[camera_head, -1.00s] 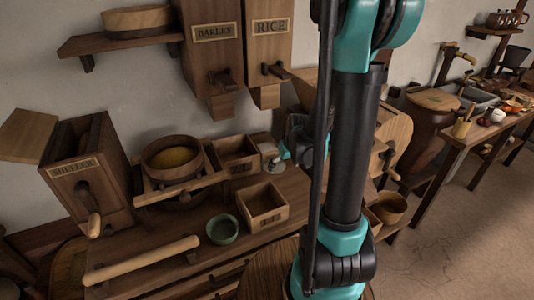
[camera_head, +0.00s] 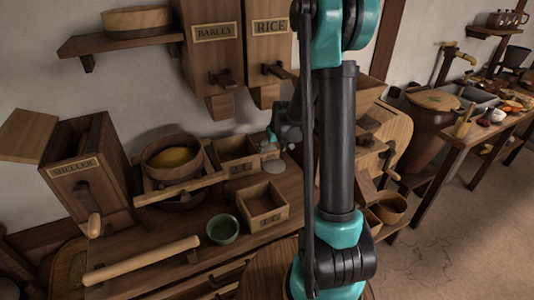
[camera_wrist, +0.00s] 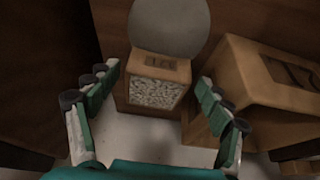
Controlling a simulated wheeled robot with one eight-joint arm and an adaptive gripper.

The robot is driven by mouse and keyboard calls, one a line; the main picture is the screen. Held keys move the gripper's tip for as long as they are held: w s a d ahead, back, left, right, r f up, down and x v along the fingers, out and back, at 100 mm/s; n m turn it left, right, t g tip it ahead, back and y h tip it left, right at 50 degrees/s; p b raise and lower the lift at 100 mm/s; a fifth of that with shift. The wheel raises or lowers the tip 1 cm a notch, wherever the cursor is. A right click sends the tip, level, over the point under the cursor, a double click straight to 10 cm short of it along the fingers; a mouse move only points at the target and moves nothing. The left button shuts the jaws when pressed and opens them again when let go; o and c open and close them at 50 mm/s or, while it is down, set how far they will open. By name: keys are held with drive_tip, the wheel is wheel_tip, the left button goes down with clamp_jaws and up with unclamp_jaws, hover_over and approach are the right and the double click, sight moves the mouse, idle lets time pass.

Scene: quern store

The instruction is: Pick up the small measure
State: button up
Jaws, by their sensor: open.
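A small wooden box with a label and pale grains in it, which looks like the small measure (camera_wrist: 156,92), shows in the wrist view between my fingers. Its label is not clearly readable. In the head view it is largely hidden behind my gripper (camera_head: 272,138). In the wrist view my gripper (camera_wrist: 158,80) is open, with one finger on each side of the box. The fingers look apart from it, though the right one is close. A round grey disc (camera_wrist: 168,25) lies beside the box; it also shows in the head view (camera_head: 273,166).
A larger labelled wooden box (camera_wrist: 262,75) stands close to the right finger. The head view shows another open box (camera_head: 262,222), a green bowl (camera_head: 222,229), a round sieve-like tub (camera_head: 171,148) and the sheller (camera_head: 75,167). Barley and rice bins (camera_head: 270,30) hang above.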

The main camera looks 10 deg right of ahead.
sight(267, 151)
drive_tip(key=shift+w+a+f, duration=0.25)
drive_tip(key=shift+w+f, duration=0.45)
drive_tip(key=shift+w, duration=0.25)
drive_tip(key=shift+w+f, duration=0.2)
drive_tip(key=shift+f, duration=0.5)
drive_tip(key=shift+c, duration=0.4)
drive_tip(key=c, duration=0.8)
drive_tip(key=shift+r, duration=0.1)
